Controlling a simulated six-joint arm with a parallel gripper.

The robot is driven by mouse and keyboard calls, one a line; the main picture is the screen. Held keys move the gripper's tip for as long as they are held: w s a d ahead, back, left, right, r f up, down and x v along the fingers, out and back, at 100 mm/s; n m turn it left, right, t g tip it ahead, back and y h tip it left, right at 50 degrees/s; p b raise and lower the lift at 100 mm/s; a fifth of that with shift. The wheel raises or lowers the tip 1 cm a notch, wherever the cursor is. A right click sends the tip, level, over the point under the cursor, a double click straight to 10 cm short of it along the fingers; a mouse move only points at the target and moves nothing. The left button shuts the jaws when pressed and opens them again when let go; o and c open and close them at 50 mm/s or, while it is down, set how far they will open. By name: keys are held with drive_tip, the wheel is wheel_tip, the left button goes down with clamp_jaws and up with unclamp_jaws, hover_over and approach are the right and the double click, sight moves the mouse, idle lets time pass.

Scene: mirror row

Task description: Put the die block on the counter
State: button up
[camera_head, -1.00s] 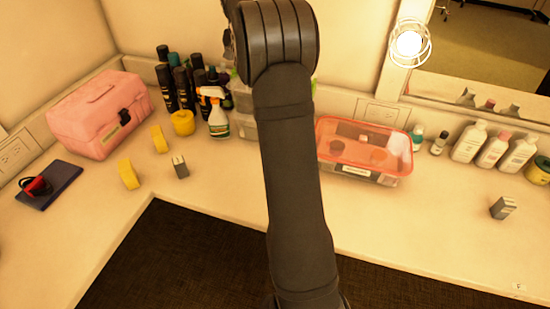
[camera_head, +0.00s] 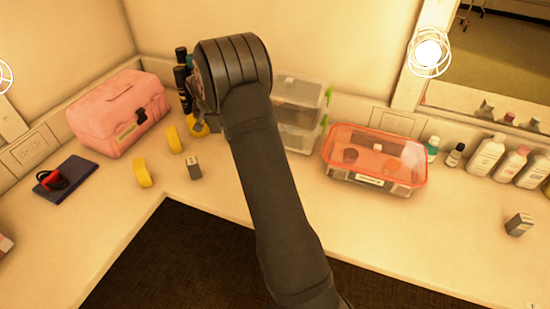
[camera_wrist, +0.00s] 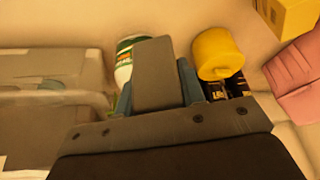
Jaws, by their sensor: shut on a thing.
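In the wrist view my gripper (camera_wrist: 157,92) is shut on a plain grey block, which I take for the die block (camera_wrist: 158,68). It sits between the bluish finger pads, with its lower end hidden by the gripper body. In the head view my arm hides the held block and most of the gripper, above the back left part of the counter. The pale counter (camera_head: 240,195) runs along the walls. I cannot tell the gap between the block and the counter.
Dark bottles and a yellow round container (camera_wrist: 217,52) are near my gripper, with a white-green bottle (camera_wrist: 124,66). Clear drawers (camera_head: 300,108) and a red-lidded box (camera_head: 375,160) stand right, a pink case (camera_head: 117,112) left. Yellow blocks (camera_head: 142,173) and a small grey box (camera_head: 194,168) stand in front.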

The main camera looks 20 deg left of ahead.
wheel_tip(320, 180, down, 10)
idle(0.6)
drive_tip(key=shift+f, duration=0.15)
drive_tip(key=o, duration=1.1)
drive_tip(key=v, duration=1.2)
